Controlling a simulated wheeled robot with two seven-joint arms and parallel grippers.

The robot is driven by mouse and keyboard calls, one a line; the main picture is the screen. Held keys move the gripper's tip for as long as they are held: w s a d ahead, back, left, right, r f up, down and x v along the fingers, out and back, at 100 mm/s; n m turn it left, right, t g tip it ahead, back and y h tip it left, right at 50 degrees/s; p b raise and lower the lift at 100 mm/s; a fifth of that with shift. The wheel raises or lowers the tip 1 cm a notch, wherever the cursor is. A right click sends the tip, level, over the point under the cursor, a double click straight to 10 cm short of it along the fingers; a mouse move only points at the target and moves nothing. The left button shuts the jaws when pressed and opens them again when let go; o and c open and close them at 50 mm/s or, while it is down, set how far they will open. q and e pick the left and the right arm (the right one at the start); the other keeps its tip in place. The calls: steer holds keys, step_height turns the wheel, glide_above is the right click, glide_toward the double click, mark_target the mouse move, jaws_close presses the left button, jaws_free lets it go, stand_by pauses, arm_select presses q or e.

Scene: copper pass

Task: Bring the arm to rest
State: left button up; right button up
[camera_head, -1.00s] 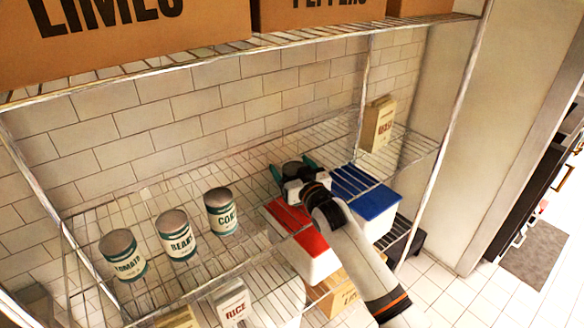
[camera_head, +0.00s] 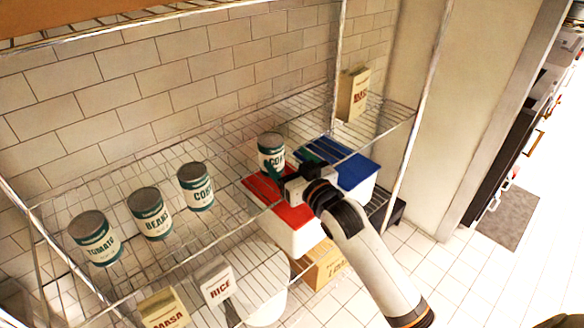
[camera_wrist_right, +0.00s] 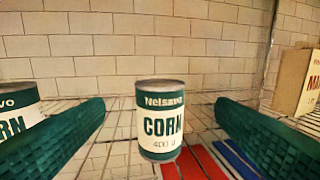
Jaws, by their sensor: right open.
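My right gripper (camera_head: 288,164) is open, with green fingers spread apart, at the front of the wire shelf (camera_head: 235,215). A corn can (camera_head: 271,150) stands upright on that shelf just beyond the fingers. In the right wrist view the corn can (camera_wrist_right: 160,122) is ahead, centred between the fingers, with clear gaps on both sides. The rest of my right arm (camera_head: 370,262) reaches in from the lower right. My left gripper is not in view.
Tomato (camera_head: 95,240), beans (camera_head: 150,214) and a second corn can (camera_head: 196,187) stand to the left. A masa box (camera_head: 353,95) stands at the back right. Below are red-lidded (camera_head: 292,228) and blue-lidded bins (camera_head: 355,175). Floor (camera_head: 470,285) shows at right.

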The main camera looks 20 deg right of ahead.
steer(key=shift+s, duration=0.5)
